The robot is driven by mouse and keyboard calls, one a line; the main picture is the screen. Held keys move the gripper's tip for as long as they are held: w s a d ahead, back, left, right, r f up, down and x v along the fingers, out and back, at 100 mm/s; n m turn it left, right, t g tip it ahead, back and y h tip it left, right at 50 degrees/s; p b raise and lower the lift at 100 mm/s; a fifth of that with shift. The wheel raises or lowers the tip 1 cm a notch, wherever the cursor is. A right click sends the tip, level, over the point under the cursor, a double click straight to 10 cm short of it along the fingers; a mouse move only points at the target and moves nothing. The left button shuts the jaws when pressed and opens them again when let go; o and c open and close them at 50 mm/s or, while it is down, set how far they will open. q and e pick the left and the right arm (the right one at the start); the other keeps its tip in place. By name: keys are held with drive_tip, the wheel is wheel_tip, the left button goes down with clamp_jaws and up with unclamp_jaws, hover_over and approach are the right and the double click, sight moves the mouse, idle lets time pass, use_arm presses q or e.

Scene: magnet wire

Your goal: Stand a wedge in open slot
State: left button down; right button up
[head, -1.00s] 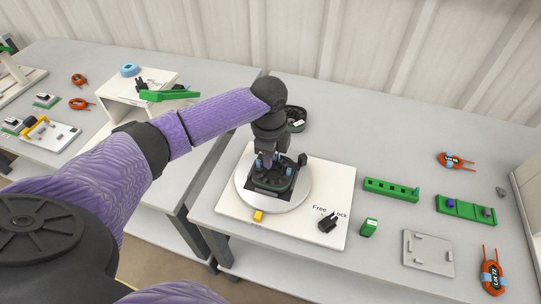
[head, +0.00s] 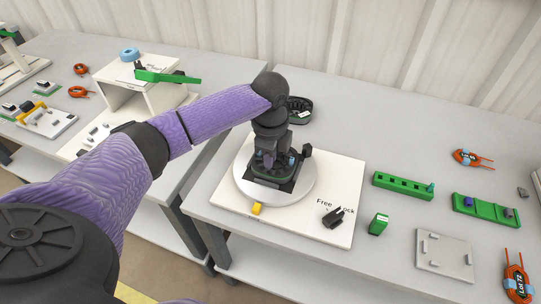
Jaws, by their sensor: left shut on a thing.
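My left gripper (head: 267,158) points down over a dark stator-like fixture (head: 272,182) on the white turntable (head: 242,190). Its fingers are down at the fixture's top and shut; the held piece is too small and hidden to make out, and I cannot tell whether it stands in a slot. The fixture's open slots are mostly covered by the gripper. A green block rack (head: 403,184) with several dark holes lies to the right, with a small teal piece (head: 431,188) at its right end. My right gripper is not in view.
The white base board (head: 335,180) carries a black lever (head: 334,217) and a yellow tab (head: 257,208). A green box (head: 378,223), a grey plate (head: 445,255), a green tray (head: 485,209) and orange wire coils (head: 473,158) lie right. A dark bowl (head: 299,108) stands behind.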

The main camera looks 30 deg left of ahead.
use_arm(q)
drive_tip(key=shift+f, duration=0.15)
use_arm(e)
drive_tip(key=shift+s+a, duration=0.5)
use_arm(q)
drive_tip(key=shift+f, duration=0.1)
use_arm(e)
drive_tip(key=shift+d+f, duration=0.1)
use_arm(q)
drive_tip(key=shift+f, duration=0.35)
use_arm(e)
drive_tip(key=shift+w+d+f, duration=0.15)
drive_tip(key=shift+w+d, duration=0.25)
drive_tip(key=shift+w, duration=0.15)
use_arm(q)
drive_tip(key=shift+f+b, duration=0.15)
drive_tip(key=shift+b, duration=0.15)
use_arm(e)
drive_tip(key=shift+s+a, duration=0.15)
use_arm(q)
drive_tip(key=shift+f, duration=0.35)
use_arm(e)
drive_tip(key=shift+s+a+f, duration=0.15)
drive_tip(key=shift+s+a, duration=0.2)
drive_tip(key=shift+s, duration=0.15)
use_arm(q)
drive_tip(key=shift+f, duration=0.1)
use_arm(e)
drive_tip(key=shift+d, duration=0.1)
